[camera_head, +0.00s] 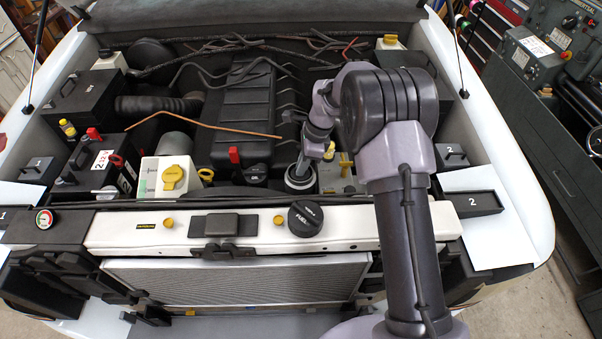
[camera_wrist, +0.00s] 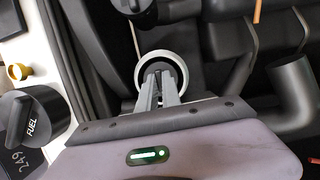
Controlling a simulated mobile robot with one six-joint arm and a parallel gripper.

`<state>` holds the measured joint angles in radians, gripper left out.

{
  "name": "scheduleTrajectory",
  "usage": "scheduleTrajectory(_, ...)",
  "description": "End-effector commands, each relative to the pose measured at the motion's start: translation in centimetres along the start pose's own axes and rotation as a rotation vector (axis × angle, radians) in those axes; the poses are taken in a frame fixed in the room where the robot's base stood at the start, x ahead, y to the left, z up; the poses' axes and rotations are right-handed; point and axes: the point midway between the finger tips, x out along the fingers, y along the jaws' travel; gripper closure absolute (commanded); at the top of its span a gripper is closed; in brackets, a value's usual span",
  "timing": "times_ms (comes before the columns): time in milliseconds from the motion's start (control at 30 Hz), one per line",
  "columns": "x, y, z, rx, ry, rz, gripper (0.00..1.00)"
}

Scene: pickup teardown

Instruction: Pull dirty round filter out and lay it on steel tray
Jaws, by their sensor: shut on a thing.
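A round filter (camera_head: 300,182) with a pale rim and dark centre is in the engine bay, behind the white front crossbar. In the wrist view its pale ring (camera_wrist: 181,62) surrounds my fingertips. My gripper (camera_head: 300,168) reaches down to it from above, and its fingers (camera_wrist: 160,88) are close together and shut on the filter. The fingers hide part of its middle. I cannot tell whether the filter is seated or slightly raised. No tray that I can clearly identify as steel shows in either view.
A black fuel cap (camera_head: 306,218) sits on the crossbar (camera_head: 370,232) just in front. A black tray marked 2 (camera_head: 475,204) lies on the right white panel. A white reservoir with a yellow cap (camera_head: 173,177) and a copper-coloured rod (camera_head: 215,127) are to the left.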

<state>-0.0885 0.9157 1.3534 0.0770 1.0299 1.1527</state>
Motion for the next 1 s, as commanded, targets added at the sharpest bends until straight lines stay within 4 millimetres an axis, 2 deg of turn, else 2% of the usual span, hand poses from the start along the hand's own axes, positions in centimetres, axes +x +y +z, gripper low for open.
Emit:
scheduleTrajectory(300, -7.5, -0.1, 2.1, 0.0, -0.001, -0.004, 1.0)
scheduleTrajectory(600, -11.7, 0.0, 3.2, 0.0, 0.0, -0.001, 1.0)
scheduleTrajectory(1000, -15.9, 0.0, 4.4, 0.0, 0.0, -0.001, 1.0)
